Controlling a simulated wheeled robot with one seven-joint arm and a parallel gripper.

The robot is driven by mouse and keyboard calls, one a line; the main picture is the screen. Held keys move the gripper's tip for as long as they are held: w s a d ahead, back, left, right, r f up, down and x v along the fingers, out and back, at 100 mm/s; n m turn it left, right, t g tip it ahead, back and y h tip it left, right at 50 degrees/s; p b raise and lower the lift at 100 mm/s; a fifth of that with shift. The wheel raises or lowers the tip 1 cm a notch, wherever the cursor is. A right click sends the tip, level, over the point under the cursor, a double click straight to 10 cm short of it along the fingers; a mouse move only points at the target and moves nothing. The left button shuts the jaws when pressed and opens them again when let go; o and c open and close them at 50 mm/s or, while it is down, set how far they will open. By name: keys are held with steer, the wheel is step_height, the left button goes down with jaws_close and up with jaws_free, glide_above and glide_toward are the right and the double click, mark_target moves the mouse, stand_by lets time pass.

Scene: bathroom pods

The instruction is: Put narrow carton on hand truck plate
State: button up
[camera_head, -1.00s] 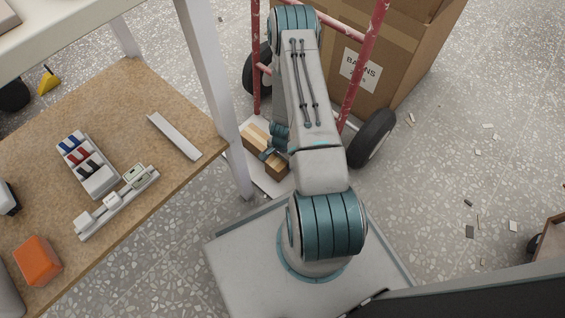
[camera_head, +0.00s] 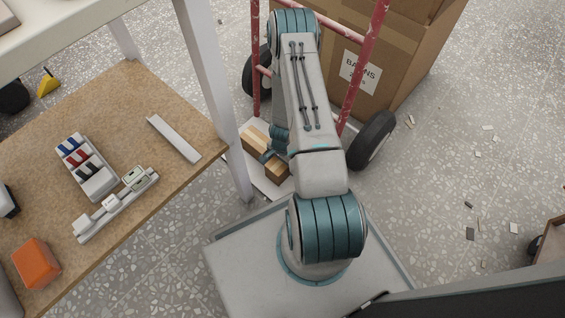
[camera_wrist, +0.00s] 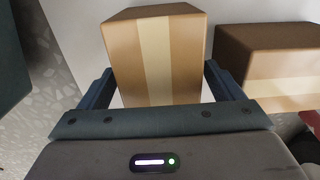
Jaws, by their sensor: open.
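In the wrist view a narrow brown carton (camera_wrist: 155,55) with a pale tape strip stands upright on a white surface. My gripper (camera_wrist: 158,72) is open, with one finger on each side of this carton. Contact with the fingers cannot be told.
A second, wider carton (camera_wrist: 272,62) stands close to the right in the wrist view. A large labelled box (camera_head: 400,60) stands behind the truck's red rail (camera_head: 364,65) and wheel (camera_head: 372,138). A workbench (camera_head: 130,90) and its white leg (camera_head: 212,90) are close on the left.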

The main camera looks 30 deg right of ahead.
step_height(320, 180, up, 11)
steer(key=p, duration=0.4)
steer(key=shift+r, duration=0.1)
